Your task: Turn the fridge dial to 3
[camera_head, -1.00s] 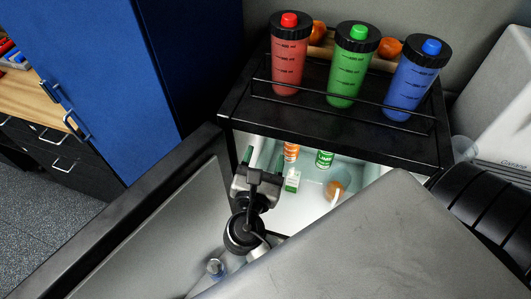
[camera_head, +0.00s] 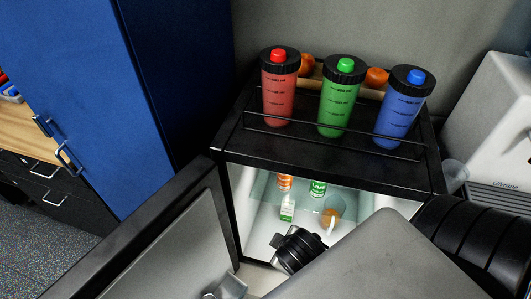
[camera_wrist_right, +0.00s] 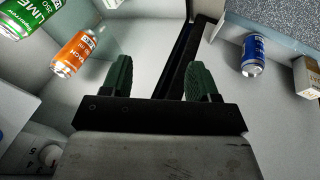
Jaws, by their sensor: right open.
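The fridge (camera_head: 330,160) is a small black cabinet with its door (camera_head: 150,240) standing open and a pale interior. The knob is off to the left of the fingers, not touched. In the head view only the black wrist shows at the fridge opening; the fingers are hidden. My left gripper is not in view.
An orange can (camera_wrist_right: 75,53) and a green can (camera_wrist_right: 28,18) stand inside, with a small carton (camera_head: 287,208). A blue can (camera_wrist_right: 253,55) is on the door side. Red (camera_head: 279,92), green (camera_head: 339,103) and blue (camera_head: 399,112) bottles stand on top, behind a rail.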

